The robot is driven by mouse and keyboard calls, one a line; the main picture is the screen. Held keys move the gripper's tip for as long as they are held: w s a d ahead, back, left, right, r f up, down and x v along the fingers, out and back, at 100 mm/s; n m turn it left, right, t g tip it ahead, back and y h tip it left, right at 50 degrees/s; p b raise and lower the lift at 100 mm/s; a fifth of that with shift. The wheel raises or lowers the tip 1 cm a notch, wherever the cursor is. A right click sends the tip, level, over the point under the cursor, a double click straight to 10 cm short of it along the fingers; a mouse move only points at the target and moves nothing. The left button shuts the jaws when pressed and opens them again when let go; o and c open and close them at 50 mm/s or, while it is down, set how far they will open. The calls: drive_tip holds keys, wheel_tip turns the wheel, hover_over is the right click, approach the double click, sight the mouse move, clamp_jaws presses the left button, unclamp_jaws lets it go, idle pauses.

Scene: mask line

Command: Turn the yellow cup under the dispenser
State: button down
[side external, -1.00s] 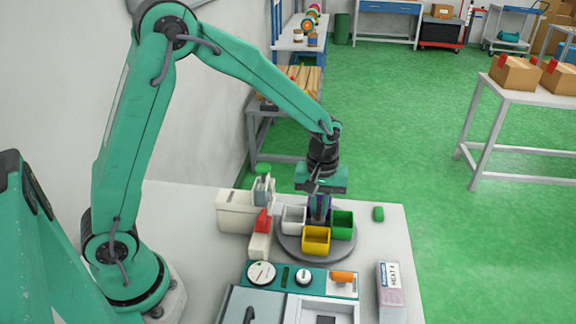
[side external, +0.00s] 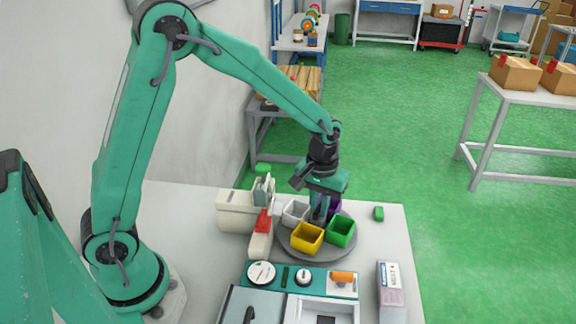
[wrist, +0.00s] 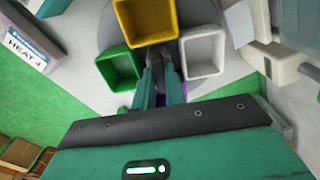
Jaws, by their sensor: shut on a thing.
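The yellow cup (side external: 306,238) sits at the front left of the round grey turntable (side external: 326,253). The white cup (side external: 295,211) is behind it, the green cup (side external: 341,232) to its right, and a purple cup (side external: 334,206) at the back, mostly hidden. The wrist view also shows the yellow cup (wrist: 146,20). The dispenser (side external: 262,222), pale with a red part, stands left of the turntable; the yellow cup is to its right, not under it. My gripper (side external: 318,219) points down between the cups, shut on the turntable's centre knob, which its fingers hide.
A teal panel (side external: 284,284) with dials and an orange switch lies in front of the turntable. A labelled box (side external: 390,290) stands at the front right. A small green object (side external: 379,213) lies right of the turntable. The tabletop there is mostly clear.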

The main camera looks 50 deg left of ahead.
drive_tip(key=m, duration=1.3)
drive_tip(key=shift+m, duration=0.4)
drive_tip(key=c, duration=1.4)
unclamp_jaws()
drive_tip(key=shift+c, duration=0.2)
drive_tip(key=shift+r, duration=0.1)
drive_tip(key=shift+r, duration=3.85)
